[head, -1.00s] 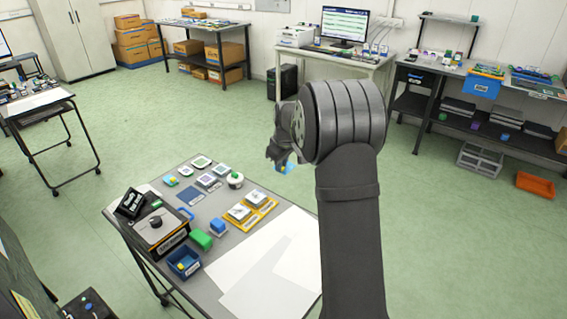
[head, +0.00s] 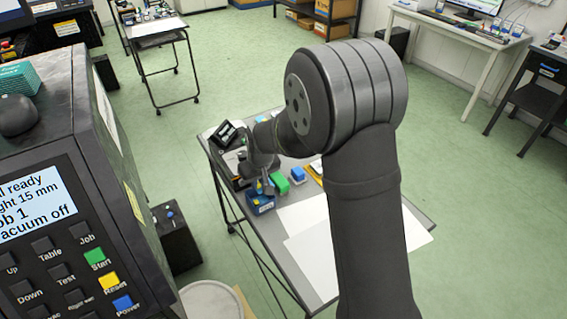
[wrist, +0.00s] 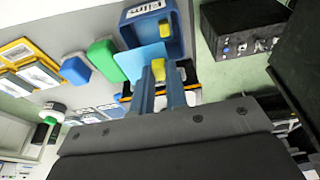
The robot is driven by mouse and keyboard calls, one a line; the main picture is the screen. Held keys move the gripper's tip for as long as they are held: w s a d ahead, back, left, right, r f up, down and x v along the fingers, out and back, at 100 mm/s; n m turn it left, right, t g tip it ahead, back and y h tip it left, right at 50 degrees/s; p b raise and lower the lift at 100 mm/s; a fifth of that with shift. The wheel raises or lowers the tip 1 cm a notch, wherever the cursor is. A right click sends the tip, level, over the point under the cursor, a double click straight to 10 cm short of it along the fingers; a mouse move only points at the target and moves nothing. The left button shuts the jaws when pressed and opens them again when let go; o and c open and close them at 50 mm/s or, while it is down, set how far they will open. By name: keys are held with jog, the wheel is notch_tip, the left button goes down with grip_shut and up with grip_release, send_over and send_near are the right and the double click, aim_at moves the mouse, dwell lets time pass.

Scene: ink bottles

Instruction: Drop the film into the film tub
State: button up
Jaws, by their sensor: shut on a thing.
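The film is a light blue sheet (wrist: 138,60) with a yellow piece (wrist: 158,70) at its edge. My gripper (wrist: 160,92) is shut on it in the wrist view. The film tub (wrist: 178,42) is a small dark blue open box with a "Film" label and a yellow bit inside. In the wrist view the sheet overlaps the tub's edge; the height between them cannot be told. In the head view my gripper (head: 262,178) is over or just behind the tub (head: 262,206), and the film is mostly hidden.
A green block (wrist: 103,58) and a blue block (wrist: 75,69) stand beside the tub. Yellow trays (wrist: 22,62) lie beyond them. A black labelled box (head: 228,133) stands behind my gripper. White sheets (head: 310,250) cover the table's near part.

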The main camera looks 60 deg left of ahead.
jog(key=shift+s+d+f, duration=0.1)
jog(key=shift+s+f, duration=0.15)
jog(key=shift+s, duration=0.45)
jog(key=shift+d+x, duration=0.25)
jog(key=shift+x, duration=0.7)
jog(key=shift+d+x, duration=0.2)
jog(key=shift+x, duration=0.75)
jog(key=o, duration=0.8)
jog(key=shift+c, duration=0.2)
jog(key=shift+s, duration=0.1)
jog(key=c, duration=0.3)
jog(key=shift+o, duration=0.3)
